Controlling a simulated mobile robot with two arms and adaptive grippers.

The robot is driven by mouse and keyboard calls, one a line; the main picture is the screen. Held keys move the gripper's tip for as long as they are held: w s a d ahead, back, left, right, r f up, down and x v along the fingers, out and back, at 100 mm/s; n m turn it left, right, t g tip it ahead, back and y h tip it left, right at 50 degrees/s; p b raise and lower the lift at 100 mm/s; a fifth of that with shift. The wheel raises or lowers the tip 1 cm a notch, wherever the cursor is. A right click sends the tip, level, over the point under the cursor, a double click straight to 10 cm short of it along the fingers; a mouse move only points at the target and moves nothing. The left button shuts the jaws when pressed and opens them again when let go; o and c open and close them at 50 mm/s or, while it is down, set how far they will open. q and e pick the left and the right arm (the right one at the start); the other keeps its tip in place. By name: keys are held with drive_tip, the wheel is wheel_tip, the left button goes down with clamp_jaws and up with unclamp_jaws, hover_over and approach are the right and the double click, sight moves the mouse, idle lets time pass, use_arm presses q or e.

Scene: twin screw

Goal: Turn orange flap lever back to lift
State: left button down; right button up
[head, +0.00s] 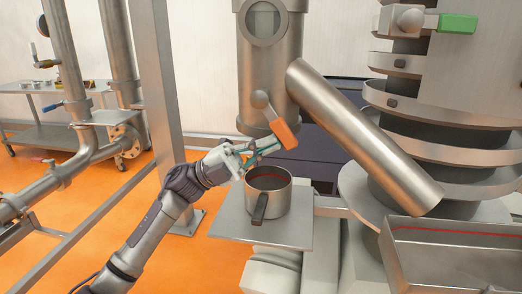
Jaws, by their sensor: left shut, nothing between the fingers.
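The orange flap lever (284,134) sits at the lower end of the upright steel cylinder (270,80), joined to a round grey pivot. It tilts down to the right. My left gripper (276,146) reaches in from the left, just below and beside the lever, with its teal fingers shut and empty. I cannot tell whether the fingertips touch the lever. My right gripper is not in view.
A steel pot (280,200) with a dark handle stands on a square plate (225,221) under the cylinder. A slanted pipe (360,140) runs down right. A green-handled valve (457,24) is upper right. A steel tray (450,222) is lower right. A grey post (158,80) stands left.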

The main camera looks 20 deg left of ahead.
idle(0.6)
use_arm(q)
drive_tip(key=shift+a+f, duration=0.1)
drive_tip(key=shift+f, duration=0.05)
drive_tip(key=v, duration=1.1)
drive_tip(key=shift+a+f, duration=0.15)
drive_tip(key=shift+a, duration=0.2)
